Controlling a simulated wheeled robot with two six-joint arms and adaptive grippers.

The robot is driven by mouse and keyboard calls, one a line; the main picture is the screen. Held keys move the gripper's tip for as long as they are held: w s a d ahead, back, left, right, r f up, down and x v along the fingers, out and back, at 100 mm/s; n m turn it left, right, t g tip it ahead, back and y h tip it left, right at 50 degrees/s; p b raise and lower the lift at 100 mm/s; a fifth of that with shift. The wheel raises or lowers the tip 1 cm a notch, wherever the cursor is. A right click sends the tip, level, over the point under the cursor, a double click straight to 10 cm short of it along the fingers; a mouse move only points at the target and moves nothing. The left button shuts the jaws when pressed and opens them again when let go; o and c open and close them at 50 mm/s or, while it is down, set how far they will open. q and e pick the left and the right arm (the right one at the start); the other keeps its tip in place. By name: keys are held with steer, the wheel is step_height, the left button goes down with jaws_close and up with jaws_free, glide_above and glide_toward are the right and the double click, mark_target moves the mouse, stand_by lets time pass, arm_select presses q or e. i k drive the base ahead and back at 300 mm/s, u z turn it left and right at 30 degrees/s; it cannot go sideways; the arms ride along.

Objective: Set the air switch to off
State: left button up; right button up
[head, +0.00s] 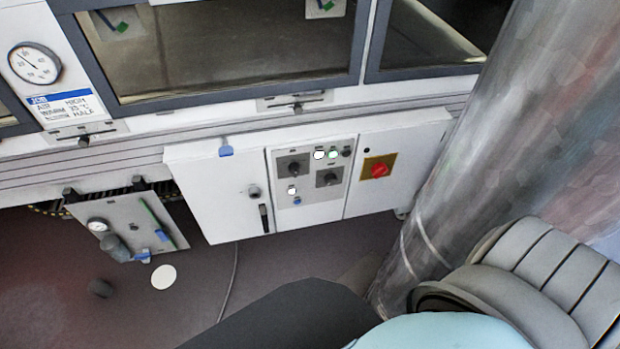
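A white control box hangs under the tunnel windows in the head view. Its grey panel (284,213) carries two dark rotary switches, an upper left one (294,168) and a lower right one (329,178). Lit white and green lamps and a blue button sit around them. The labels are too small to read, so I cannot tell which switch is the air switch or its setting. Neither gripper is in view.
A red knob on a yellow plate (378,169) is on the box's right part. A small panel with a gauge (98,225) hangs lower left. A large metal cylinder (490,150) blocks the right side.

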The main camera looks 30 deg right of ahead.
mark_target(293, 168)
steer(key=z, duration=0.45)
steer(key=k, duration=1)
steer(key=z, duration=0.7)
steer(key=i, duration=0.7)
steer(key=z, duration=0.35)
